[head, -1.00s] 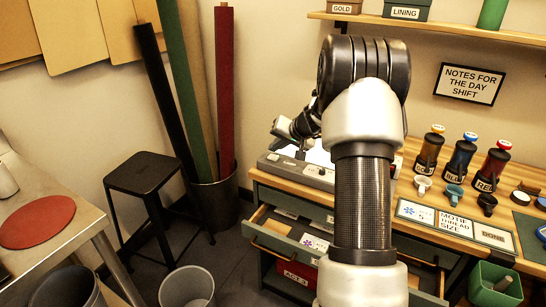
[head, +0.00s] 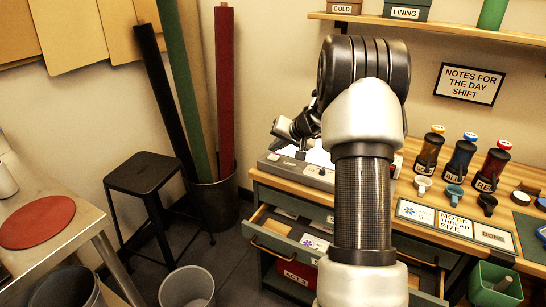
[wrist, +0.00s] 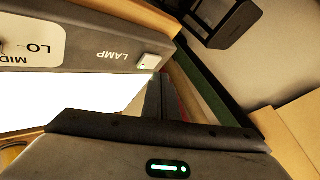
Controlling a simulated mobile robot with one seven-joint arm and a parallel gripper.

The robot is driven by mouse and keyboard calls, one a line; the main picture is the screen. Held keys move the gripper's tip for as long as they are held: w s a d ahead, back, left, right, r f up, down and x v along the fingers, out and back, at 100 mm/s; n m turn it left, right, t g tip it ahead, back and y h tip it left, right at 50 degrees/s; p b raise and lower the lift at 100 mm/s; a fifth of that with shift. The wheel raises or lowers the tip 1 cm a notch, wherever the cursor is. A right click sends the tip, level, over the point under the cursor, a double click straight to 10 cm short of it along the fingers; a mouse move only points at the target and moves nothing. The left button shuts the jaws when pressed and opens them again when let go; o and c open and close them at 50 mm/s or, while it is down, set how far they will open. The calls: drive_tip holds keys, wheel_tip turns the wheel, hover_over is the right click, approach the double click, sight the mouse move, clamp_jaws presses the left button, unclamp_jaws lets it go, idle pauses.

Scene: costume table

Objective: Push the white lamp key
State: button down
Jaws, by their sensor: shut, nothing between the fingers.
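The white lamp key (wrist: 149,61) is a small square button beside the word LAMP on a grey panel (wrist: 100,50) in the wrist view. My gripper (wrist: 158,82) is shut and empty. Its fingertips are just below the key in that picture; I cannot tell whether they touch it. In the head view, my gripper (head: 301,155) is low over the grey box (head: 318,178) with the bright top, at the left end of the wooden bench. The key is too small to make out there, and my arm hides part of the box.
A bright white surface (wrist: 60,95) lies beside the panel. An open drawer (head: 290,238) juts out below the bench. Bottles (head: 462,158), small cups and a sign board (head: 455,225) stand right of my arm. A black stool (head: 152,175) and fabric rolls are left.

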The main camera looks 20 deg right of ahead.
sight(276, 159)
drive_tip(key=shift+f, duration=0.1)
idle(0.3)
drive_tip(key=shift+f+b, duration=0.4)
drive_tip(key=shift+b, duration=0.45)
drive_tip(key=shift+f+b, duration=0.4)
drive_tip(key=shift+b, duration=0.25)
idle(0.4)
drive_tip(key=shift+r, duration=0.1)
drive_tip(key=shift+r+p, duration=0.4)
drive_tip(key=shift+r, duration=0.4)
drive_tip(key=shift+r+p, duration=1.8)
drive_tip(key=shift+r, duration=1.2)
